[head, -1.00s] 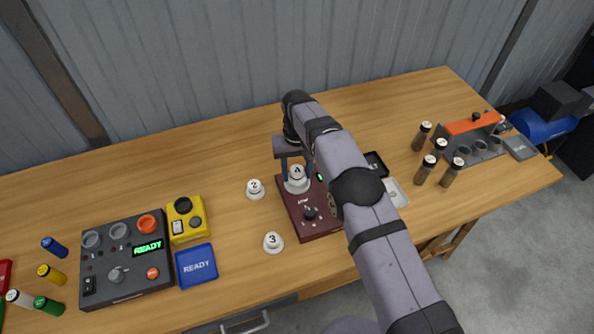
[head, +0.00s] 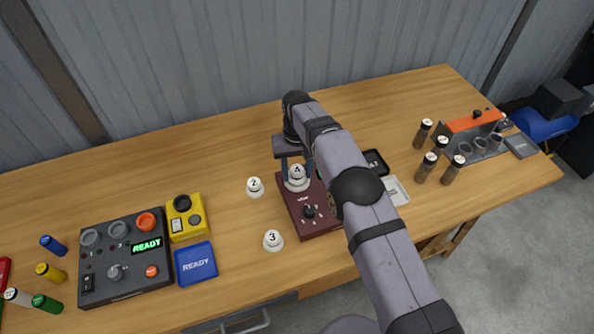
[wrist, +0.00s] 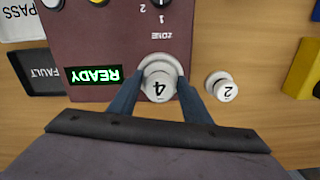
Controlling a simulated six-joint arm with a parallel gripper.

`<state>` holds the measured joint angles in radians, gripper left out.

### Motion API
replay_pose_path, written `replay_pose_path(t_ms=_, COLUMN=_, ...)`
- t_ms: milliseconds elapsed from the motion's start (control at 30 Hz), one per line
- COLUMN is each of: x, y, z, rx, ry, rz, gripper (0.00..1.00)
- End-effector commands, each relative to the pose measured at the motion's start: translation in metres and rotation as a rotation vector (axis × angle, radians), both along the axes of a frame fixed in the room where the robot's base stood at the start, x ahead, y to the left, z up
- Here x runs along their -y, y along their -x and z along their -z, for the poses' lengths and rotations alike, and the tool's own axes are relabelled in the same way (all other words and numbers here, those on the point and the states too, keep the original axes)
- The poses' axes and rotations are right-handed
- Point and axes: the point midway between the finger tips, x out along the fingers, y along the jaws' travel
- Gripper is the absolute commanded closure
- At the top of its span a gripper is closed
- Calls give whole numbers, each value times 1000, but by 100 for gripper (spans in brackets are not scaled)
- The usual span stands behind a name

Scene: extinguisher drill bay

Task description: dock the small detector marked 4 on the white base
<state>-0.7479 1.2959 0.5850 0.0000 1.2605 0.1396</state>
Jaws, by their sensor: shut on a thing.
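The small white detector marked 4 (head: 297,171) is between the fingers of my gripper (head: 297,174), which is shut on it. The wrist view shows the detector (wrist: 158,87) upright, its number face towards the camera, between the two blue fingertips (wrist: 159,93). The white base (head: 297,186) is on the maroon panel (head: 318,222), directly below the detector. In the wrist view the base's pale rim (wrist: 158,60) shows around the detector's far side. The fingers and detector hide the rest, and I cannot tell whether the detector is fully seated.
Detector 2 (head: 254,186) and detector 3 (head: 272,239) stand on the table left of the panel. The panel's green READY display (wrist: 94,75) is lit. Dark FAULT (wrist: 41,73) and pale PASS (wrist: 22,22) plates lie beside it. A yellow device (head: 186,220) is further left.

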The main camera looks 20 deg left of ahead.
Motion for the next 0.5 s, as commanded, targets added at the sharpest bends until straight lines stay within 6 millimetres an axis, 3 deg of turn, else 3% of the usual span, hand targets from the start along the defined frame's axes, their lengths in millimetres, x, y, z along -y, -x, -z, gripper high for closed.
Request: replay_pose_path(t_ms=500, x=0, y=0, z=-14, rx=0, ry=0, rz=0, gripper=80)
